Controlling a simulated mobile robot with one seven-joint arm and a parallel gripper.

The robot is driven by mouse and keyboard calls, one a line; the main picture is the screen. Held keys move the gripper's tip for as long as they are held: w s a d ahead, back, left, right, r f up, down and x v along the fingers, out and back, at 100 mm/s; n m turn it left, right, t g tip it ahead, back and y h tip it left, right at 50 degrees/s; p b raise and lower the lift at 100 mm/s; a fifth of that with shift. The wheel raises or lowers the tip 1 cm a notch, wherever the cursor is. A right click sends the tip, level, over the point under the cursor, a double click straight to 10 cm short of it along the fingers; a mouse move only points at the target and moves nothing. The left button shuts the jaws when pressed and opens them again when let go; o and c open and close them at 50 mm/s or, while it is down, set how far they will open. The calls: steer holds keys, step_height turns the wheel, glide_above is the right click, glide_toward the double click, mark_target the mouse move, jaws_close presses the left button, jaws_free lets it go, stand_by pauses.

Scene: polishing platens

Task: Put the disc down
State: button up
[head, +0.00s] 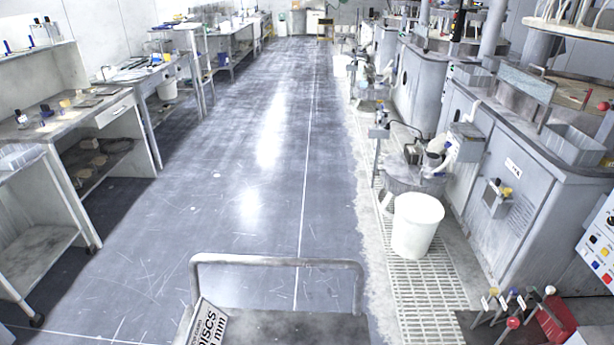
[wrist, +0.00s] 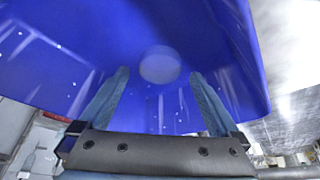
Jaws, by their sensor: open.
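My gripper (wrist: 160,73) shows in the wrist view, its two grey-blue fingers spread apart with nothing visibly gripped between them. A large blue smooth surface (wrist: 60,70) fills most of that view beyond the fingers. It looks like a tub or bin, but I cannot tell for sure. A round, paler patch (wrist: 160,64) shows between the fingertips. I cannot tell whether it is a disc or a mark on the blue surface. No disc can be made out for certain in the head view, and my gripper is not in it.
A trolley with a handle rail (head: 278,262) stands at the bottom, bearing a sign (head: 208,325) reading "DISCS" and "mm". A white bucket (head: 417,226) stands on grating (head: 420,290) by machines (head: 540,150) on the right. Benches (head: 115,110) line the left. The aisle floor (head: 225,190) is clear.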

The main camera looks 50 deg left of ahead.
steer(key=v, duration=1.1)
steer(key=w+r+t+y, duration=0.3)
steer(key=w+r+t, duration=0.3)
steer(key=w+r, duration=1)
steer(key=w+d+r+t, duration=0.2)
steer(key=d+r, duration=0.1)
steer(key=r, duration=0.5)
steer(key=w+d+r+t, duration=0.3)
steer(key=r, duration=0.6)
steer(key=d+r+t, duration=0.2)
steer(key=d+r, duration=0.2)
steer(key=r, duration=0.3)
steer(key=d+r+t, duration=0.2)
steer(key=d+r, duration=0.2)
steer(key=r, duration=0.3)
steer(key=s+d+r+t+h, duration=0.1)
steer(key=s+d+r+t, duration=0.3)
steer(key=r, duration=0.4)
steer(key=s+d+r+t+h, duration=0.2)
steer(key=s+d+r, duration=0.4)
steer(key=r, duration=0.3)
steer(key=shift+s+r+m+t, duration=0.25)
steer(key=shift+s+m+t, duration=0.2)
steer(key=shift+t, duration=0.45)
steer(key=shift+o, duration=0.2)
steer(key=shift+a, duration=0.1)
